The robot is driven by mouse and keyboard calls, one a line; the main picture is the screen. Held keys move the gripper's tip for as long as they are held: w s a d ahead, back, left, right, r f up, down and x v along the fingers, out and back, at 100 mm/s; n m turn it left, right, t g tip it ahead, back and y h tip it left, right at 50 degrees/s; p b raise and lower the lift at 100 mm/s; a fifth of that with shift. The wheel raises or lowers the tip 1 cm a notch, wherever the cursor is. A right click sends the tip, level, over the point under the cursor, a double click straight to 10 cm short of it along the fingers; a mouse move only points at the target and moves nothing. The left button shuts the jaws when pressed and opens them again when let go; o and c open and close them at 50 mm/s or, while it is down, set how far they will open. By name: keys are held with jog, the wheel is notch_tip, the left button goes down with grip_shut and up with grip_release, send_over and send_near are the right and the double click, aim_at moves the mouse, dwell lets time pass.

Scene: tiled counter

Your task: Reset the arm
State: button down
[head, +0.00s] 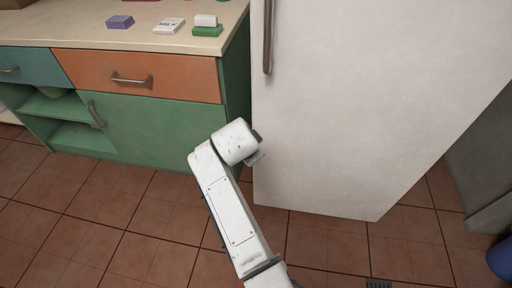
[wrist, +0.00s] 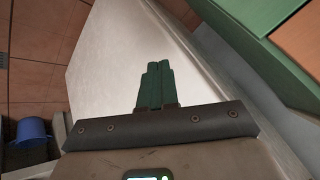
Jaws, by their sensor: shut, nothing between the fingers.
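My gripper (wrist: 154,84) shows in the wrist view with its green fingers together and nothing between them. It points toward the white fridge (wrist: 115,55), whose surface lies beyond the fingertips. In the head view my white arm reaches up from the bottom centre and bends in front of the lower left edge of the fridge (head: 370,90). The gripper fingers are hidden behind the arm's end there. I cannot tell how far the fingertips are from the fridge.
A green cabinet (head: 150,127) with an orange drawer (head: 165,78) stands left of the fridge. Its counter (head: 80,30) holds a purple block (head: 119,22), a milk carton (head: 168,25) and a green-and-white item (head: 207,30). A blue bucket (head: 500,258) is at far right. Tiled floor lies open at left.

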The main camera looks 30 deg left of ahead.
jog(key=shift+s+a+r, duration=0.1)
jog(key=shift+s+r, duration=0.35)
jog(key=shift+r, duration=0.15)
jog(key=s+d+f+g+h, duration=0.1)
jog(key=s+d+f, duration=0.15)
jog(key=d, duration=0.55)
jog(key=s+d+f+n+g, duration=0.1)
jog(key=d+f, duration=0.3)
jog(key=d, duration=0.5)
jog(key=s+d+f+h, duration=0.15)
jog(key=d+f, duration=0.25)
jog(key=d, duration=0.4)
jog(key=s+d+f+n+g, duration=0.1)
jog(key=s+d, duration=0.8)
jog(key=d, duration=0.2)
jog(key=s+d+f+n+g, duration=0.1)
jog(key=s+d+g, duration=0.1)
jog(key=s+d, duration=0.7)
jog(key=s+d+r, duration=0.3)
jog(key=s+d, duration=0.5)
jog(key=s, duration=0.2)
notch_tip(320, 180, up, 21)
jog(key=n+p, duration=0.1)
jog(key=p, duration=2)
jog(key=shift+a+f+g, duration=0.15)
jog(key=shift+g, duration=0.15)
